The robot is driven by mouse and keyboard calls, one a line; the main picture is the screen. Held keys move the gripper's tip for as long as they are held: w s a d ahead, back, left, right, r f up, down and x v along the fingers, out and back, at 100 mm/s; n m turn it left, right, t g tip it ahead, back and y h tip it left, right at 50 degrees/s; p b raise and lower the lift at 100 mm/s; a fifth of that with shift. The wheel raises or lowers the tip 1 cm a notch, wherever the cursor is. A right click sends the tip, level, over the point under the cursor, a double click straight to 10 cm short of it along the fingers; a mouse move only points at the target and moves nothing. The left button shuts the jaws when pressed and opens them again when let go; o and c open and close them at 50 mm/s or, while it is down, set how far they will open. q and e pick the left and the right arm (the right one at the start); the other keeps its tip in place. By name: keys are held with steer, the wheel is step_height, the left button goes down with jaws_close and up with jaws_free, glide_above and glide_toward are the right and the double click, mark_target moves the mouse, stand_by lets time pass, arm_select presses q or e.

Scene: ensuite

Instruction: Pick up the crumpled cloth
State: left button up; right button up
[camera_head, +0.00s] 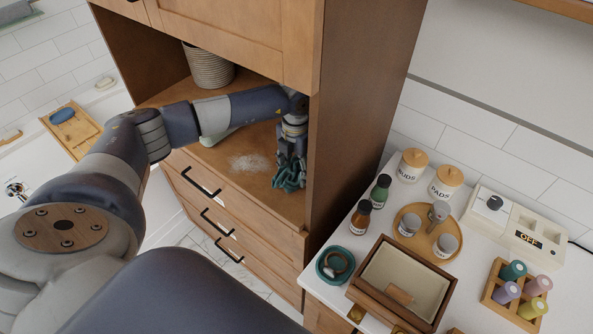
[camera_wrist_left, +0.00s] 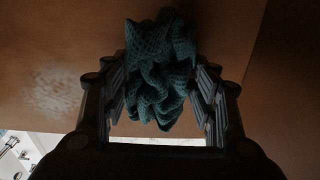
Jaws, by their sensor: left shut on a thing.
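The crumpled cloth (camera_head: 288,177) is dark teal with a knitted texture. It is in the open shelf of the wooden cabinet, near the right side wall. My left gripper (camera_head: 291,166) reaches into the shelf and is shut on the cloth. In the left wrist view the cloth (camera_wrist_left: 160,75) is bunched between the two fingers of my left gripper (camera_wrist_left: 163,95), with folds standing out past the fingertips. I cannot tell whether the cloth touches the shelf board. My right gripper is not in view.
A whitish powdery patch (camera_head: 250,163) lies on the shelf board left of the cloth. A ribbed basket (camera_head: 208,66) stands at the back. The cabinet side wall (camera_head: 352,110) is close right of my gripper. The counter at right holds a wooden tray (camera_head: 446,284), bottles and jars.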

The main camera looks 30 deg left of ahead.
mark_target(296, 165)
arm_select(q)
steer(key=shift+a+r, duration=0.1)
steer(key=shift+r, duration=0.2)
step_height(296, 165, up, 6)
steer(key=b, duration=0.3)
steer(key=w+a+b, duration=0.1)
steer(key=a+b, duration=0.4)
steer(key=a, duration=1.4)
steer(key=shift+w+a+b, duration=0.25)
steer(key=shift+a+b, duration=0.05)
steer(key=shift+b, duration=0.05)
